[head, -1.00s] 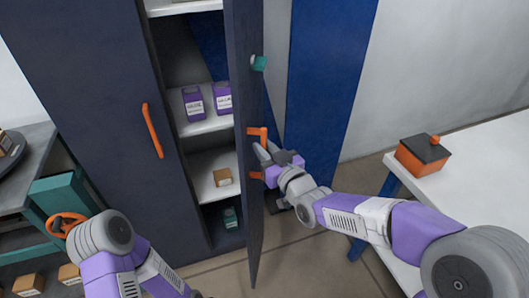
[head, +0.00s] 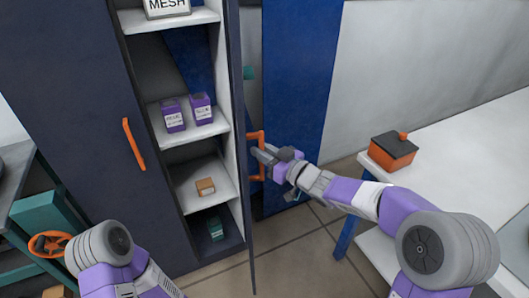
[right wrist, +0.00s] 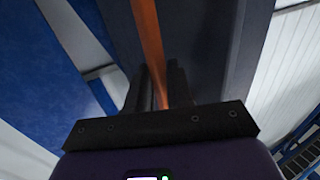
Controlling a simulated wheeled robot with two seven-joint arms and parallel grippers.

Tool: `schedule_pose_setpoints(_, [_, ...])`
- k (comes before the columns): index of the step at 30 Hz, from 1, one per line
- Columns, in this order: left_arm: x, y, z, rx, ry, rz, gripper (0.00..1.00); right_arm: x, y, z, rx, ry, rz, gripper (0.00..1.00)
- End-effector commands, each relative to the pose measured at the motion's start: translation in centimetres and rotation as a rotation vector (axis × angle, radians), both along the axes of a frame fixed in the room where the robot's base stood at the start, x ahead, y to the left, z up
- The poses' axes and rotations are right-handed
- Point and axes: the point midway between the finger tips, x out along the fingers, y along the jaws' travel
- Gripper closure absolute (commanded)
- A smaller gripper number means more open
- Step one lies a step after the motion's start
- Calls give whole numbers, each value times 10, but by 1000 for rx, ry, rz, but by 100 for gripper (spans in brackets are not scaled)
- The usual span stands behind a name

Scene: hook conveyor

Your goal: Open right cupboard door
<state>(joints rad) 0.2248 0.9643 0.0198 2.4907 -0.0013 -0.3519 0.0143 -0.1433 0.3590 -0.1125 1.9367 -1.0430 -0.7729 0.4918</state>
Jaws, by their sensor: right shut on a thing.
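The dark right cupboard door (head: 243,215) stands swung open, nearly edge-on to me in the head view. Its orange handle (head: 262,137) is on the far right side of it. My right gripper (head: 259,157) is shut on this handle. In the right wrist view the orange handle (right wrist: 149,35) runs down between the two dark fingers (right wrist: 158,95), with the dark door panel (right wrist: 205,45) behind. My left arm shows at the lower left, but its gripper is out of view.
The closed left door (head: 75,120) has an orange handle (head: 133,144). Open shelves (head: 190,130) hold purple boxes (head: 201,108), a small brown box (head: 205,187) and a teal item (head: 215,229). A white table (head: 460,150) with an orange dark-lidded box (head: 392,151) stands right.

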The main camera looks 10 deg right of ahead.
Motion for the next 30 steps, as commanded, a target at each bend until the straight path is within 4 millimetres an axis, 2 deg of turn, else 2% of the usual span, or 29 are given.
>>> schedule_pose_setpoints(1, [0, 0, 0, 0, 0, 0, 57, 3, -2, 5, 6, -8, -8, 100])
schedule_pose_setpoints(8, [0, 0, 0, 0, 0, 0, 57, 3, -2, 5, 7, -9, -8, 100])
schedule_pose_setpoints(9, [0, 0, 0, 0, 0, 0, 57, 3, -2, 5, 7, -9, -8, 73])
schedule_pose_setpoints(12, [0, 0, 0, 0, 0, 0, 57, 3, -1, 6, 7, -10, -7, 60])
schedule_pose_setpoints(24, [0, 0, 1, 0, 0, 0, 57, 1, -3, 5, 5, -9, -7, 60])
schedule_pose_setpoints(30, [0, 0, 7, 0, 0, 0, 57, -18, -20, 6, 5, -6, -9, 60])
